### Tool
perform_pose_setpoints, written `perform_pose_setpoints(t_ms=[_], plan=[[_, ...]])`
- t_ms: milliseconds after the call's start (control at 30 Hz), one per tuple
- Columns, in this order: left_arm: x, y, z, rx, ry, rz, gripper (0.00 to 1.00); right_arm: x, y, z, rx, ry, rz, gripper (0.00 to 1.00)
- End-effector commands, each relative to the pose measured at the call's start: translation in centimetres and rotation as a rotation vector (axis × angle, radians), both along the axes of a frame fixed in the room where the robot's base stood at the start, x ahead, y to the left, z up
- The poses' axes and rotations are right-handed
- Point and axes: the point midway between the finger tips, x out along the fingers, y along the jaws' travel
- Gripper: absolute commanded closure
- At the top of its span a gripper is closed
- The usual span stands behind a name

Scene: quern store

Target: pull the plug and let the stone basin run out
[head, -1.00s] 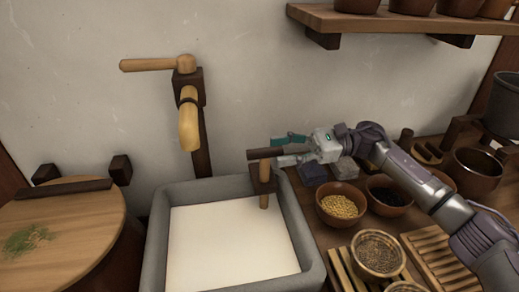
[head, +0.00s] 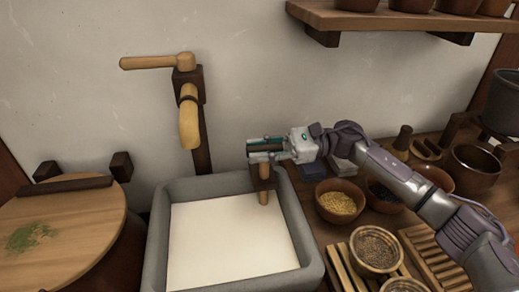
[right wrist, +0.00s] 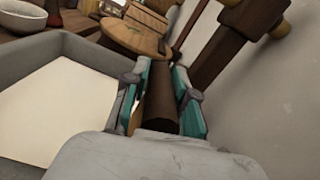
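The grey stone basin (head: 157,245) stands in the middle of the head view, with a flat, pale surface (head: 230,240) inside it; I cannot tell whether that is liquid or the floor. At its back right rim is a dark wooden fitting (head: 264,183) with a light peg (head: 264,198) below and a dark bar-shaped handle (right wrist: 160,97) on top. I cannot see a separate plug. My right gripper (head: 252,150) is at the handle, its fingers on either side of it. In the right wrist view the gripper (right wrist: 161,70) looks open, with a gap beside the bar. My left gripper is out of view.
A wooden tap (head: 189,120) is on the wall behind the basin. A round wooden lid (head: 75,220) is at the left. Bowls of grain (head: 338,203) and slatted wooden racks (head: 435,255) crowd the counter at the right. A shelf (head: 390,22) hangs above.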

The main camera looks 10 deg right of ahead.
Motion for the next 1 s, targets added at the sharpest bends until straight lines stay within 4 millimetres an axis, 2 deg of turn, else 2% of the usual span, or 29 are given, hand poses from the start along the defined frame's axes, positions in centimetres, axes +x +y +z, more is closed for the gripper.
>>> perform_pose_setpoints(t_ms=[267, 367, 533, 867, 900, 1000], plan=[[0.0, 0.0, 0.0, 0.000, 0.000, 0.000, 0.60, 0.0, -0.1, 0.1, 0.000, -0.002, -0.002, 1.00], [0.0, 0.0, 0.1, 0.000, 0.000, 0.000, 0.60, 0.1, -0.1, 1.0, 0.001, -0.006, -0.001, 1.00], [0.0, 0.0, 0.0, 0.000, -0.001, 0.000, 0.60, 0.1, -0.1, 3.7, 0.003, -0.009, -0.002, 1.00], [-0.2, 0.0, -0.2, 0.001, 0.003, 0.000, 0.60, 0.1, -0.1, 4.5, 0.007, -0.008, -0.004, 1.00], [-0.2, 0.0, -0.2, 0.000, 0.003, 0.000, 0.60, 0.1, -0.1, 4.5, 0.007, -0.009, -0.004, 0.69], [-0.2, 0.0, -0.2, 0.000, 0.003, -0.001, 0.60, 0.1, -0.1, 4.4, 0.006, -0.007, -0.003, 0.52]])
